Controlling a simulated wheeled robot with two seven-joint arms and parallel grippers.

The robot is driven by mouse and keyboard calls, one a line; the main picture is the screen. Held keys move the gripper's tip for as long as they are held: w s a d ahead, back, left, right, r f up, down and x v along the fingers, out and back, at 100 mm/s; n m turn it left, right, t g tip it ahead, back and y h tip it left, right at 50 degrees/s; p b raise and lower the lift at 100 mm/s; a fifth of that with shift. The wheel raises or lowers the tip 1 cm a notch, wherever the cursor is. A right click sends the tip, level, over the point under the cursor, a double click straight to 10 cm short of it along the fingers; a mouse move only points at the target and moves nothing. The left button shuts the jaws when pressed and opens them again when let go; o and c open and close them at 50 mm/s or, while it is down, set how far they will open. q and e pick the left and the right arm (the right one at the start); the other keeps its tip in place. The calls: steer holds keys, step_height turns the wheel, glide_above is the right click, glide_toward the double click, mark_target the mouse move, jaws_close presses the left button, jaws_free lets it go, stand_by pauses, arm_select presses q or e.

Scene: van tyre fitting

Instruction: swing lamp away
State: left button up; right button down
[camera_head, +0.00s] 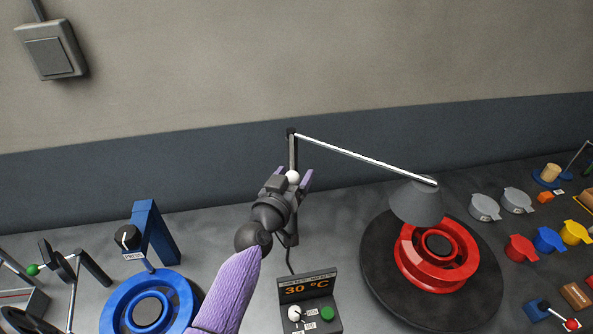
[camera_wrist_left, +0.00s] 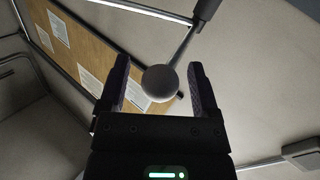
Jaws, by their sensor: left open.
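The lamp has a grey conical shade (camera_head: 417,203) at the end of a thin silver arm (camera_head: 365,158). The arm runs from a dark upright post (camera_head: 293,152) near the wall, and the shade hangs over the red wheel rim (camera_head: 437,255). A pale ball knob (camera_head: 293,177) is at the post. My left gripper (camera_head: 300,178) is open, its purple fingers on either side of the knob. In the left wrist view the ball (camera_wrist_left: 160,83) sits between the open fingertips (camera_wrist_left: 160,85), with a gap visible to the right finger. My right gripper is not in view.
The red rim lies on a round black turntable (camera_head: 380,285). A control box (camera_head: 309,304) reading 30 °C stands in front of the post. A blue press (camera_head: 150,235) and blue rim (camera_head: 178,290) are at left. Coloured cups (camera_head: 548,240) stand at right.

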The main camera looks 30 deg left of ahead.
arm_select(q)
steer(key=shift+w, duration=0.75)
